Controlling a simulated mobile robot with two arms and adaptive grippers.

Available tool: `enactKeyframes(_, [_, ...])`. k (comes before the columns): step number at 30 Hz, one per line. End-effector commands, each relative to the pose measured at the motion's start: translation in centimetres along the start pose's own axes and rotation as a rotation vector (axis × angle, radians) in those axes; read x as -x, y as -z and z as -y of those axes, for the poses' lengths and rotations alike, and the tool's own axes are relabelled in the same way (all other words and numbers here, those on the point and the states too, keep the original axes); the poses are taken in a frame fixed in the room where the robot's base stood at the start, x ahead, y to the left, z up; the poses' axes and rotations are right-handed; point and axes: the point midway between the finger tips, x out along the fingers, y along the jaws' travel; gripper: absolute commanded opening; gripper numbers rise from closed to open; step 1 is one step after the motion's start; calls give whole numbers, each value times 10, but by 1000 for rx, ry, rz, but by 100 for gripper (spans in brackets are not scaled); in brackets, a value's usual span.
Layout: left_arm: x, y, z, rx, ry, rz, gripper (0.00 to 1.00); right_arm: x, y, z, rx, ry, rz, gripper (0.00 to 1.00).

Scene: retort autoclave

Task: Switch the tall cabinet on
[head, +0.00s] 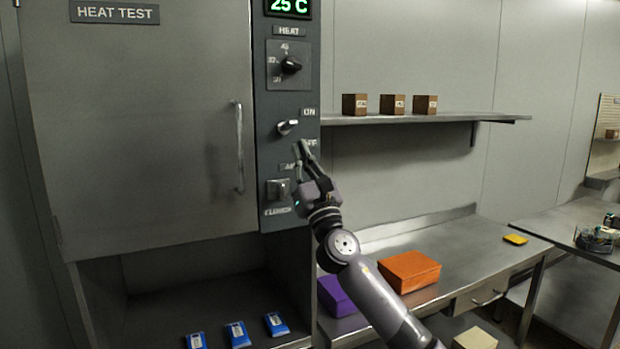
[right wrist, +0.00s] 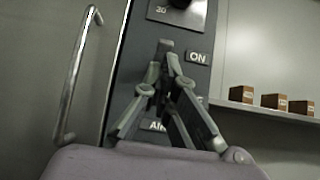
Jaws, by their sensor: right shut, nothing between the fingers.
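The tall cabinet (head: 140,130) fills the left of the head view, its door shut and labelled HEAT TEST. Its panel has a lit display (head: 289,7) reading 25 C, a black HEAT dial (head: 291,65), and a pale ON/OFF switch handle (head: 288,127) lying roughly sideways, its right end tipped slightly up. A lower switch (head: 278,189) sits beneath. My right gripper (head: 301,148) is shut and empty, just below and right of the ON/OFF handle. In the right wrist view the fingertips (right wrist: 168,50) cover the handle; contact cannot be told. My left gripper is not in view.
The door handle (head: 239,147) stands out left of the panel. A shelf (head: 420,119) with three brown boxes (head: 393,104) projects on the right. Below, a workbench (head: 470,245) holds an orange box (head: 409,271) and a purple box (head: 337,296).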

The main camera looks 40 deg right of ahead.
Motion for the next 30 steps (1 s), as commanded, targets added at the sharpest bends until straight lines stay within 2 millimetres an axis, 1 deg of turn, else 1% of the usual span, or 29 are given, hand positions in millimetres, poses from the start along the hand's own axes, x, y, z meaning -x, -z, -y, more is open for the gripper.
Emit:
enactKeyframes(1, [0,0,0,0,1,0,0,11,2,0,1,-1,-3,0])
enactKeyframes(6, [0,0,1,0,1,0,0,41,2,1,0,0,-2,0])
enactKeyframes(12, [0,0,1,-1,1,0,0,64,1,2,-2,2,-1,0])
enactKeyframes(18, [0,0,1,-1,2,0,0,71,1,3,0,2,0,0])
enactKeyframes(30, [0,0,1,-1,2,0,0,71,1,3,-1,2,0,0])
